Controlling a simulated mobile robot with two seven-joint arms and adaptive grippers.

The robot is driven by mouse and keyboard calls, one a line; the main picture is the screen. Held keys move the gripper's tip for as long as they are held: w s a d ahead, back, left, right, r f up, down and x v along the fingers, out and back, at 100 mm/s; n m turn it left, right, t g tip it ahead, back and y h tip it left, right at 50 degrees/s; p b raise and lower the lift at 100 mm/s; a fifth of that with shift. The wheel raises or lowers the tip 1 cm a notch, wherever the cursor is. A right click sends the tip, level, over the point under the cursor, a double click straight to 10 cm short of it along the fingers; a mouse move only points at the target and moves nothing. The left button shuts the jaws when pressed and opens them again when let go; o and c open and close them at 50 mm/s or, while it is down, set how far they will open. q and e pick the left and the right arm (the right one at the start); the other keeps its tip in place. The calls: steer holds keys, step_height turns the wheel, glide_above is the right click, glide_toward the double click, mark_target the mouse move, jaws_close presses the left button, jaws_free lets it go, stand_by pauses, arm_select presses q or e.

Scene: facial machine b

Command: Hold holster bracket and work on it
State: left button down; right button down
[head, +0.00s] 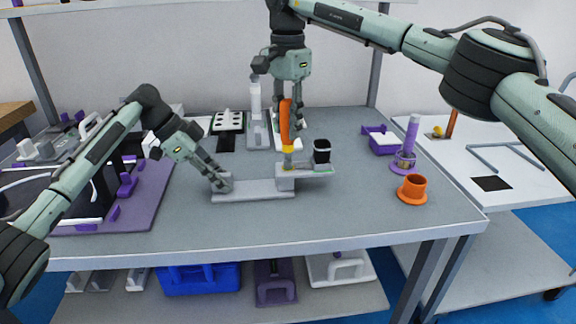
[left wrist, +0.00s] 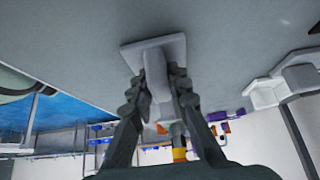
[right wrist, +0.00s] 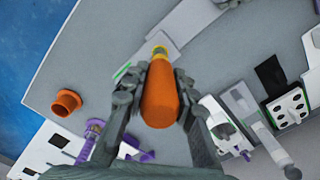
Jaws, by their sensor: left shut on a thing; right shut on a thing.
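The light grey holster bracket (head: 255,190) lies along the middle of the bench, with a raised block near its right part. My left gripper (head: 221,184) is shut on its left end; in the left wrist view the fingers (left wrist: 161,90) sit on both sides of the grey bar (left wrist: 155,65). My right gripper (head: 287,103) points down and is shut on an orange-handled tool (head: 286,122) with a yellow collar. The tool is upright over the bracket's right part; I cannot tell whether its tip touches. The right wrist view shows the orange handle (right wrist: 160,100) between the fingers.
A black-topped container (head: 322,151) stands close right of the tool. An orange flanged cup (head: 412,189), a purple post (head: 408,145) and a purple holder (head: 382,142) are further right. A purple mat (head: 150,200) with fixtures lies left. The front of the bench is clear.

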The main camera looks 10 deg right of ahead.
mark_target(288, 99)
stand_by(0.3)
steer(key=m, duration=0.5)
steer(key=m, duration=0.5)
steer(key=shift+r, duration=0.15)
stand_by(0.4)
steer(key=shift+r, duration=2.4)
steer(key=shift+r, duration=3.5)
